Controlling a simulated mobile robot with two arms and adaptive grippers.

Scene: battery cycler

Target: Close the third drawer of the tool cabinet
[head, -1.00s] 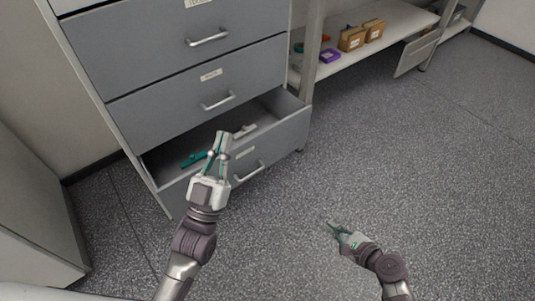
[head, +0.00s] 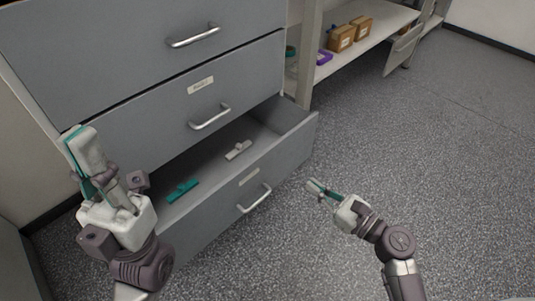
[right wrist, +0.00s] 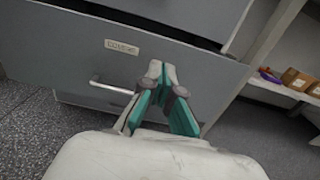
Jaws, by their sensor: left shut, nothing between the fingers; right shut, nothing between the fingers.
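The grey tool cabinet (head: 110,90) stands at the left and middle of the head view. Its lowest visible drawer (head: 225,205) is pulled out, with a silver handle (head: 254,198) and a label on its front. A teal tool (head: 182,190) and a white tool (head: 238,150) lie inside. The drawers above it are shut. My left gripper (head: 82,150) is shut and empty, at the left in front of the cabinet. My right gripper (head: 312,187) is shut and empty, right of the open drawer's front. In the right wrist view, my right gripper (right wrist: 162,75) points at a labelled drawer front (right wrist: 75,55).
A shelf unit (head: 375,40) stands right of the cabinet, with cardboard boxes (head: 342,38) and a purple item (head: 324,57) on it. The grey floor (head: 430,160) at the right is clear.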

